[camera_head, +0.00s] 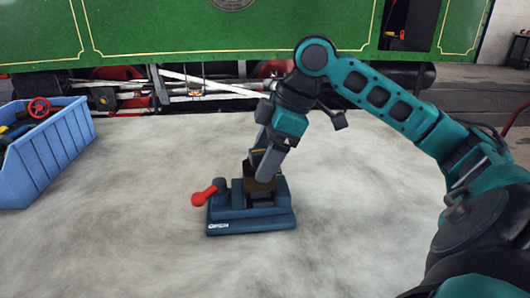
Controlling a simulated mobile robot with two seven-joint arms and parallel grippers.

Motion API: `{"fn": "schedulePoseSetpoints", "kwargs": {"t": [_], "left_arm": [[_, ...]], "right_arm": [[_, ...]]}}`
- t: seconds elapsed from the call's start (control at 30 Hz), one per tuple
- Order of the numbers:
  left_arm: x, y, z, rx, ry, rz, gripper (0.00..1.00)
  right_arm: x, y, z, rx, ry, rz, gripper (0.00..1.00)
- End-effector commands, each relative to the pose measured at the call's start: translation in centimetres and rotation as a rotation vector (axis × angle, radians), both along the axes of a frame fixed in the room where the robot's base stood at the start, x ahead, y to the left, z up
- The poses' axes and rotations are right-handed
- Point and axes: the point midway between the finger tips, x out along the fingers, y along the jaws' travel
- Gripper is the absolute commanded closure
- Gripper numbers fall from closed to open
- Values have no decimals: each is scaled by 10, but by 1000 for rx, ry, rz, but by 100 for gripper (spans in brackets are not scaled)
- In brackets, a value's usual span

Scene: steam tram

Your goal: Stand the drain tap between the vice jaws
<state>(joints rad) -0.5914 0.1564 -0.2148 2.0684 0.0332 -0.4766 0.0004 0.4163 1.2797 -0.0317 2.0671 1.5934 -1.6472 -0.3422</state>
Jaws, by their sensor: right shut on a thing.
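The blue vice (251,226) sits on the grey surface near the middle of the view, with a red-knobbed handle (205,195) pointing left. My right gripper (262,172) reaches down over the vice and is shut on a small brownish brass piece, which looks like the drain tap (259,185). The tap is at the vice jaws, mostly hidden by the gripper's fingers. I cannot tell whether it touches the jaws or how upright it is. My left gripper is not in view.
A blue bin (52,152) at the left holds tools and a red handwheel (39,108). Behind the surface stands the green steam tram (180,30) with its rods and wheels. The surface around the vice is clear.

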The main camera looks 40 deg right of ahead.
Motion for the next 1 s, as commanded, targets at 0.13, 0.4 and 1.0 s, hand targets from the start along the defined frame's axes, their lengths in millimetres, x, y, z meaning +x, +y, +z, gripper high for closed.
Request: {"fn": "schedulePoseSetpoints", "kwargs": {"t": [0.13,0.4,1.0], "left_arm": [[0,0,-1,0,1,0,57],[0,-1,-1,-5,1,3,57],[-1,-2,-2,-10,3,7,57]], "right_arm": [[0,0,-1,0,-5,0,96],[0,0,-1,1,-6,0,96],[1,0,-7,1,-6,0,96]]}}
